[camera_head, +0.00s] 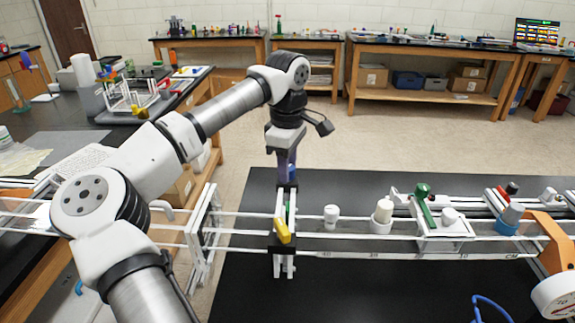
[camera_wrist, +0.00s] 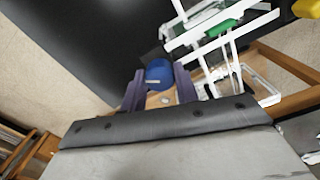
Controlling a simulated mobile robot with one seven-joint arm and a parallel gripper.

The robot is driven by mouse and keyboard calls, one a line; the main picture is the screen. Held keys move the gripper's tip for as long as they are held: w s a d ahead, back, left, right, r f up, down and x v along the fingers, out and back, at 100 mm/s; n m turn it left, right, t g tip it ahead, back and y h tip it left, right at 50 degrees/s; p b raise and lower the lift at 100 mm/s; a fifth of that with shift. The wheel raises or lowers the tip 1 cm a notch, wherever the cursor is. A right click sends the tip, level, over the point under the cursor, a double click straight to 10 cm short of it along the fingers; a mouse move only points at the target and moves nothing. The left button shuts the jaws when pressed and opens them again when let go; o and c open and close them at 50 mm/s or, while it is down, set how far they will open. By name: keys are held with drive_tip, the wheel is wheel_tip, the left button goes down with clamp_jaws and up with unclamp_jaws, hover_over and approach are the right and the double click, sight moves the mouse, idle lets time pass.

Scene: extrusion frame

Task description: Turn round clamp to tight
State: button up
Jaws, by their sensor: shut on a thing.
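The round clamp appears to be the blue round knob (camera_wrist: 159,73), seen between my fingertips in the wrist view. In the head view only a small blue patch of it (camera_head: 292,172) shows beside my fingers. My gripper (camera_head: 288,175) reaches down at the far side of the white rail frame (camera_head: 345,236). Its purple fingers (camera_wrist: 160,84) are shut on the blue knob from both sides. Whether the knob is loose or tight cannot be seen.
A black carriage with a yellow lever (camera_head: 282,231) sits on the rails just in front of my gripper. White posts (camera_head: 383,212), a green lever (camera_head: 424,208) and an orange part with a dial (camera_head: 551,255) lie to the right. Bare floor (camera_head: 240,155) lies beyond.

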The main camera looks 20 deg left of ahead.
drive_tip(key=o, duration=1)
wheel_tip(320, 180, up, 14)
drive_tip(key=shift+f+b, duration=0.1)
drive_tip(key=shift+b, duration=1)
